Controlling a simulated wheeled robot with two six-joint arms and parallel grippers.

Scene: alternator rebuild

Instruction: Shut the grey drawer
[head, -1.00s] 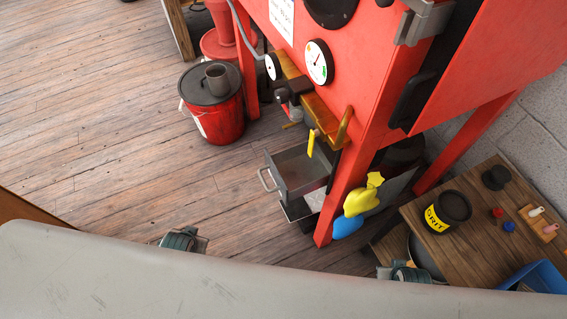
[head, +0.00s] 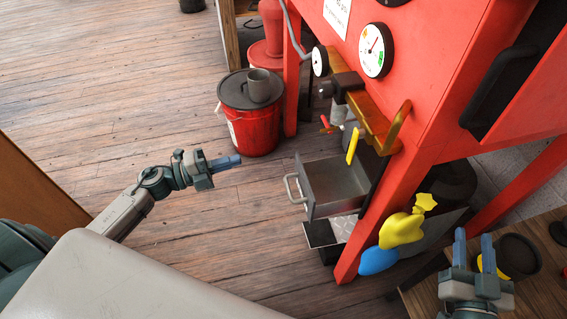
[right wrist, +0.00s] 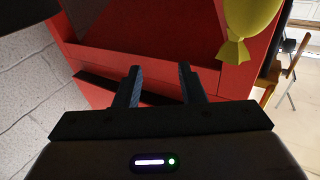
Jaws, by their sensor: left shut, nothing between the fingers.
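The grey drawer (head: 337,186) stands pulled out under the red cabinet in the head view, with its bar handle (head: 291,189) facing left. It looks empty inside. My left gripper (head: 232,161) is shut and empty, to the left of the handle and apart from it, fingers pointing right.
A red bucket (head: 252,130) with a dark lid and a grey cup stands behind my left gripper. Floor left of the drawer is clear.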

